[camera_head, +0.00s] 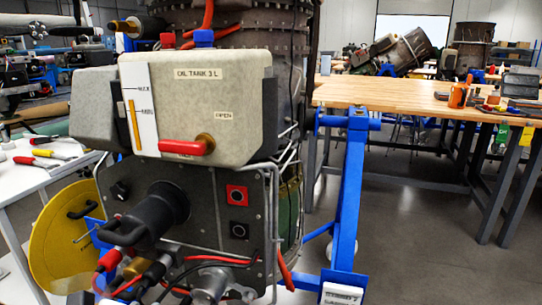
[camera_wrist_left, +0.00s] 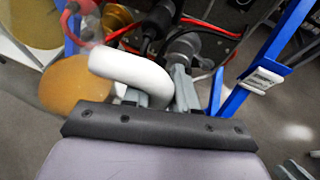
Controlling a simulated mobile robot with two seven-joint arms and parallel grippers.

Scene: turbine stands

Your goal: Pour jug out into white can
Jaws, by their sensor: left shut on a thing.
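My left gripper (camera_wrist_left: 160,98) shows only in the left wrist view, with its grey fingers shut on a smooth white curved handle (camera_wrist_left: 130,68). The handle bends over toward the upper left. I cannot tell for sure that it belongs to the jug, as no whole jug shows. A blurred amber round shape (camera_wrist_left: 72,85) lies just left of it, and I cannot tell what it is. No white can is clearly visible in either view. My right gripper is not in view.
The turbine stand has a beige oil tank (camera_head: 205,100) with a red spout (camera_head: 190,147), a dark panel (camera_head: 215,205) and hoses below. A blue frame (camera_head: 347,200) stands at its right. A wooden workbench (camera_head: 400,97) is behind right, and a white table (camera_head: 35,180) with tools is left.

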